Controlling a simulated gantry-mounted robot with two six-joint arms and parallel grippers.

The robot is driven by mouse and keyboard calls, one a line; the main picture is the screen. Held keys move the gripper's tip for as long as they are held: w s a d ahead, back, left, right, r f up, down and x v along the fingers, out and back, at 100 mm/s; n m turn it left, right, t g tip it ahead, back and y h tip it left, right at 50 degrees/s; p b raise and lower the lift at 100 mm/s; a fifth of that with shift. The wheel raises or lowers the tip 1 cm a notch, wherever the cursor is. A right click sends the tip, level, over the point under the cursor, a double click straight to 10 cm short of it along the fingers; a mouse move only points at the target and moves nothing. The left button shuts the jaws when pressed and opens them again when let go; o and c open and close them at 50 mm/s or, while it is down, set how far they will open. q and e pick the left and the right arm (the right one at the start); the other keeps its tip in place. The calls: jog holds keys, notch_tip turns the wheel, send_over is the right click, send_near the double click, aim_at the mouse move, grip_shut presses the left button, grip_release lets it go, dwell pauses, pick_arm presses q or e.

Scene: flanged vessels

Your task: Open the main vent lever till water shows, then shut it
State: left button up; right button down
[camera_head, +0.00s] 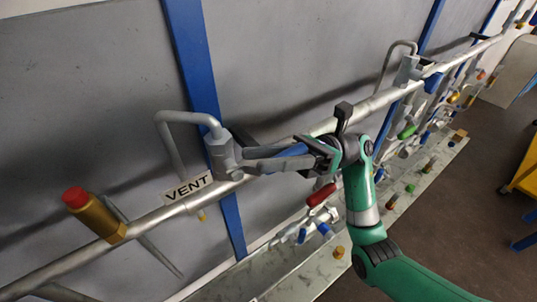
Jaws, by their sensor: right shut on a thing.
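The main vent is a grey valve (222,155) on the silver pipe, beside a white "VENT" label (187,187). A bent grey tube rises from it and curves over to the left and down. Its blue lever (292,150) points right from the valve, roughly along the pipe. My right gripper (252,160) reaches in from the right, its fingers closed around the lever close to the valve body. The fingers hide part of the lever. No water shows at the tube. My left gripper is out of view.
A brass fitting with a red cap (88,212) stands on the pipe at left. A second valve with a blue lever (433,82) sits farther along. A red-handled valve (321,195) and a metal trough (280,285) lie below. Blue uprights (190,45) back the pipe.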

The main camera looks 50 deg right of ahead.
jog(key=shift+s+a+r+g, duration=0.15)
jog(key=shift+s+r+g, duration=0.05)
jog(key=shift+g, duration=0.1)
dwell(0.6)
